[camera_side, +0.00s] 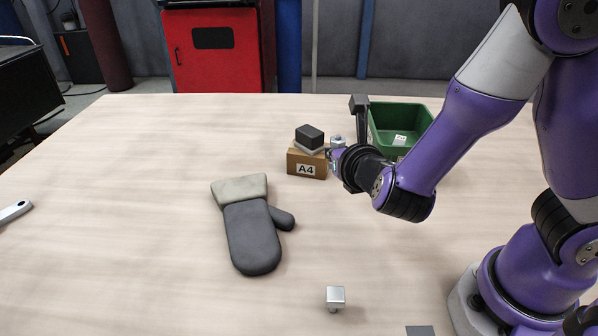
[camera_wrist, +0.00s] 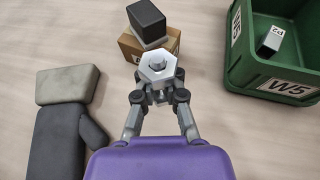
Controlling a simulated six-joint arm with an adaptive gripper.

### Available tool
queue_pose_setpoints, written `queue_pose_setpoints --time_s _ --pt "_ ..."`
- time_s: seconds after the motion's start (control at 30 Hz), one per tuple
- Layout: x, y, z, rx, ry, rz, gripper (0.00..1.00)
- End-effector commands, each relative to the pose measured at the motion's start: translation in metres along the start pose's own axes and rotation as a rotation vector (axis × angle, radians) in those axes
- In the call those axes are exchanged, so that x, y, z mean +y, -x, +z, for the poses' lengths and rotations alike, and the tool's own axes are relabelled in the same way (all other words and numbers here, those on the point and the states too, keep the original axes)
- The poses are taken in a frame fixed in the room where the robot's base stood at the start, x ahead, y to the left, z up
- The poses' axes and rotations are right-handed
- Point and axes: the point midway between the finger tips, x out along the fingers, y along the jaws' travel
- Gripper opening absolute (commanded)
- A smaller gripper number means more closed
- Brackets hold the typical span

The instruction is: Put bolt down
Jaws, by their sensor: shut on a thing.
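The bolt, with a pale hexagonal head, shows in the wrist view (camera_wrist: 158,67) at the tips of my gripper (camera_wrist: 159,92). My gripper is shut on it. In the side view, my gripper (camera_side: 333,156) points left, just right of a small cardboard box (camera_side: 306,168) labelled A4. A bit of grey metal, seemingly the bolt (camera_side: 337,141), shows above the fingers there. I cannot tell whether the bolt touches the box or table; its lower part is hidden.
A dark block with a pale base (camera_side: 309,138) sits on the A4 box. A green bin (camera_wrist: 247,76), labelled W5, holds a small labelled block (camera_wrist: 270,41). A grey mitt (camera_side: 252,238) and silver piece (camera_side: 335,296) lie nearer. The table's left is mostly clear.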

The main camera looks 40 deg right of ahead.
Motion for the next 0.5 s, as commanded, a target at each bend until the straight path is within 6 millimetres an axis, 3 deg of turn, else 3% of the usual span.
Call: queue_pose_setpoints --time_s 0.13,0.23,0.37,0.5 --pt "0.017 0.003 0.000 0.001 0.020 0.049 0.00" --pt "0.049 0.004 -0.012 0.002 0.063 0.145 0.00" --pt "0.115 0.015 -0.032 0.000 0.143 0.348 0.00" --pt "0.194 0.044 -0.049 -0.002 0.242 0.608 0.00"
